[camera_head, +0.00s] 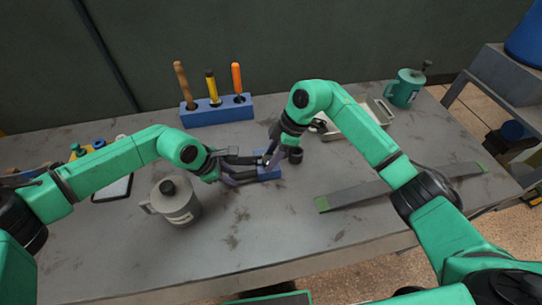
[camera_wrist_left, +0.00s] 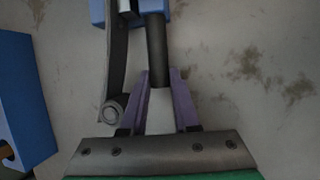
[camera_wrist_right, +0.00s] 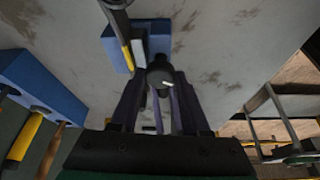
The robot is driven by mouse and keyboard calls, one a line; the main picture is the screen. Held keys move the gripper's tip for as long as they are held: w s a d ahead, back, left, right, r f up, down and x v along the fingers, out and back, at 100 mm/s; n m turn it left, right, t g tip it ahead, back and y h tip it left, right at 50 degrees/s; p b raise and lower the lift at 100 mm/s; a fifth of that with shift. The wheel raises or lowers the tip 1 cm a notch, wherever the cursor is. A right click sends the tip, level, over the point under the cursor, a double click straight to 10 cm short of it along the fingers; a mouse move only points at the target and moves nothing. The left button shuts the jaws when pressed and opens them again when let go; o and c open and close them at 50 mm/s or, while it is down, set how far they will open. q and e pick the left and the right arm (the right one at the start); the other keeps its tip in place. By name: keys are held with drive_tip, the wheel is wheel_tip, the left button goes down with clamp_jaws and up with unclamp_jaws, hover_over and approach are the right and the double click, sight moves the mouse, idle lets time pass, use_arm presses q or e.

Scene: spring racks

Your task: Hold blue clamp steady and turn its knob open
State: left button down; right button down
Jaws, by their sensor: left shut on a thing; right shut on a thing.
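The blue clamp (camera_head: 268,173) lies on the grey table near its middle. Its blue body also shows at the top of the left wrist view (camera_wrist_left: 181,4) and in the right wrist view (camera_wrist_right: 156,42). My left gripper (camera_wrist_left: 158,82) is shut on the clamp's dark round handle (camera_wrist_left: 157,45), with a flat grey lever beside it. My right gripper (camera_wrist_right: 160,92) comes from above and is shut around the clamp's black knob (camera_wrist_right: 160,74), which bears a white mark. In the head view the fingers partly hide the clamp.
A blue rack (camera_head: 217,112) with several upright tools stands behind the clamp. A grey lidded mug (camera_head: 177,205) stands close to my left arm. A grey bar with green ends (camera_head: 400,188) lies to the right. A tray (camera_head: 375,113) and green mug (camera_head: 405,90) stand farther back.

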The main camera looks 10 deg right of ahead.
drive_tip(key=n+g, duration=0.1)
drive_tip(key=n, duration=0.1)
drive_tip(key=n+g, duration=0.1)
drive_tip(key=n, duration=0.2)
drive_tip(key=shift+w+r, duration=0.1)
drive_tip(key=shift+w, duration=0.1)
drive_tip(key=n+g+h, duration=0.1)
drive_tip(key=n, duration=0.2)
drive_tip(key=n+h, duration=0.1)
drive_tip(key=n, duration=0.2)
drive_tip(key=shift+w+a+n+g, duration=0.15)
drive_tip(key=shift+n+g, duration=0.25)
drive_tip(key=n+h, duration=0.1)
drive_tip(key=n, duration=0.2)
drive_tip(key=n+h, duration=0.1)
drive_tip(key=n, duration=0.2)
drive_tip(key=shift+a+g, duration=0.2)
drive_tip(key=shift+g, duration=0.2)
drive_tip(key=n+h, duration=0.2)
drive_tip(key=n, duration=0.4)
drive_tip(key=shift+a, duration=0.1)
drive_tip(key=shift+h, duration=0.3)
drive_tip(key=shift+c, duration=1.9)
unclamp_jaws()
drive_tip(key=shift+t, duration=0.3)
